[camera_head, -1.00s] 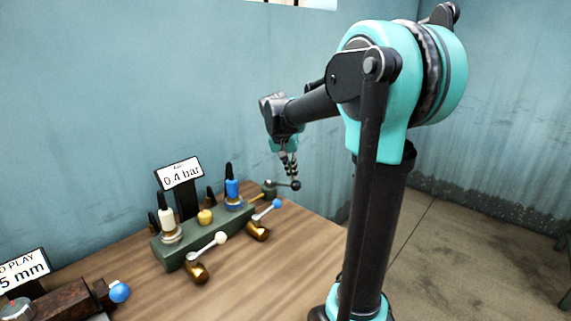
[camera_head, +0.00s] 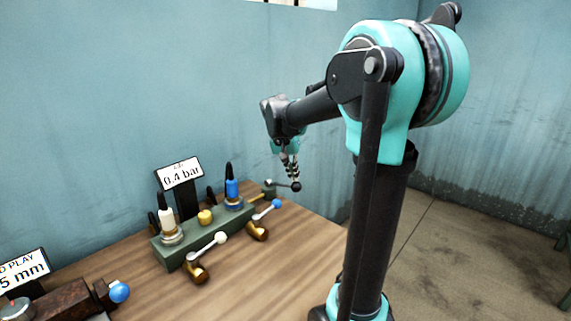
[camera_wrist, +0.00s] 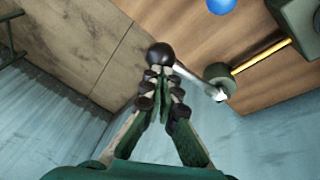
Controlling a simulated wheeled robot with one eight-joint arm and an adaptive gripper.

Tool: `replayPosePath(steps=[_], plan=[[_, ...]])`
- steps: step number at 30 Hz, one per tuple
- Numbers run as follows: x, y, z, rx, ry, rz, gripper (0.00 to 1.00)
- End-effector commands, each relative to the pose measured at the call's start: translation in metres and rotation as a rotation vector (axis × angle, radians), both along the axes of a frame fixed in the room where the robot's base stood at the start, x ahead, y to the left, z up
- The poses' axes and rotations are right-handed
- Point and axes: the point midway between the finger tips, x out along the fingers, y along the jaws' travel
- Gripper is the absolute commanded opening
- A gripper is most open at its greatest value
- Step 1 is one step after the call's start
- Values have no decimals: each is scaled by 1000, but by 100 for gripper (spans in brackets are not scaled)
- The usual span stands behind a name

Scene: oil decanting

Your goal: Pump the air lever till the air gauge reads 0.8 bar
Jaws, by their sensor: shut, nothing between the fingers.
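The air gauge (camera_head: 180,174) is a white sign behind the green block, and it reads 0.4 bar. The air lever (camera_head: 283,185) stands at the right end of the block, a short metal arm with a black ball. In the wrist view the lever's black ball (camera_wrist: 160,55) is right at my fingertips, and its metal arm (camera_wrist: 196,80) runs to a green hub. My gripper (camera_head: 293,181) is shut and points down at the ball. In the wrist view my gripper (camera_wrist: 163,78) has its fingertips together by the ball; I cannot tell whether they touch it.
The green block (camera_head: 205,237) carries a white-topped bottle (camera_head: 166,220), a blue-topped bottle (camera_head: 232,189) and a yellow knob (camera_head: 205,216). A white-knobbed lever (camera_head: 220,237) and a blue-knobbed lever (camera_head: 276,204) stick out in front. Another sign (camera_head: 24,273) stands at lower left. The table front is clear.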

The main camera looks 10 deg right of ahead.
Motion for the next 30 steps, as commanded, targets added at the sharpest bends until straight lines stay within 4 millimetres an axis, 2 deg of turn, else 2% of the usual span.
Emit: replayPosePath(steps=[8, 30], plan=[[1, 1, 1, -1, 0, 0, 0], [24, 18, 29, 0, 0, 1, 0]])
